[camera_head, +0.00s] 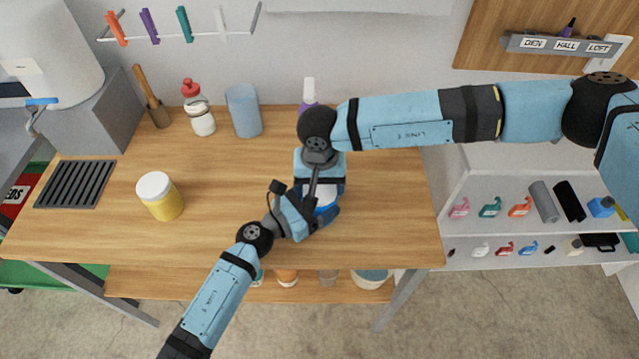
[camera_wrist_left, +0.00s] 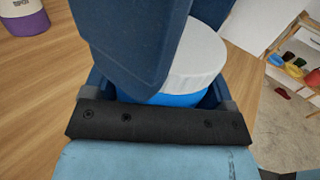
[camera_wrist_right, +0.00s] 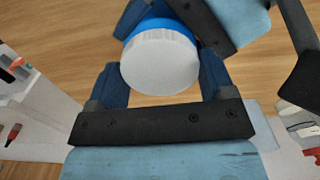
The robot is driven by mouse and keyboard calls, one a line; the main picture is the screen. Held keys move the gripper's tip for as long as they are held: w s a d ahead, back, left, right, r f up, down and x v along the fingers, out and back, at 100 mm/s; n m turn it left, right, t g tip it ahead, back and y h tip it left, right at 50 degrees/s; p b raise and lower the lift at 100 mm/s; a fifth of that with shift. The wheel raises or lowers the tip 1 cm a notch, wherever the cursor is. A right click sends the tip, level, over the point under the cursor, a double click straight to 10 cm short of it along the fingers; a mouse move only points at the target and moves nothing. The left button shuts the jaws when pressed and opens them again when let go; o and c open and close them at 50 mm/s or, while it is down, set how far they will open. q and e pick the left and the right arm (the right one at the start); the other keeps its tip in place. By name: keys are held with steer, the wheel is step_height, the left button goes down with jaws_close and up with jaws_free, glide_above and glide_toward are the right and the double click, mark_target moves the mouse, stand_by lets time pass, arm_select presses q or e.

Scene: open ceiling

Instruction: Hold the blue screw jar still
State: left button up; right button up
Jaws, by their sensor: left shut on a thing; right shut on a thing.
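The blue screw jar (camera_head: 326,196) with its white lid (camera_wrist_left: 200,55) stands on the wooden table near its right front, partly hidden by my grippers in the head view. My left gripper (camera_head: 318,212) reaches in from the front left and is shut around the blue body (camera_wrist_left: 180,99). My right gripper (camera_wrist_right: 160,72) comes from above and is shut with its fingers on both sides of the white lid, which also shows in the right wrist view (camera_wrist_right: 158,65). The contact at the fingertips is partly hidden.
A yellow jar with a white lid (camera_head: 160,199) stands left on the table (camera_head: 225,225). A red-capped bottle (camera_head: 200,118), a blue-grey cup (camera_head: 243,112) and a purple bottle (camera_head: 308,95) stand along the back. A dark slotted grille (camera_head: 75,184) lies far left. The table's middle is clear.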

mark_target(320, 188)
steer(key=n, duration=0.4)
steer(key=shift+n, duration=0.3)
steer(key=n, duration=0.4)
steer(key=shift+r, duration=0.15)
steer(key=shift+r, duration=1)
steer(key=shift+r, duration=2)
arm_select(q)
steer(key=o, duration=1.7)
steer(key=shift+c, duration=0.2)
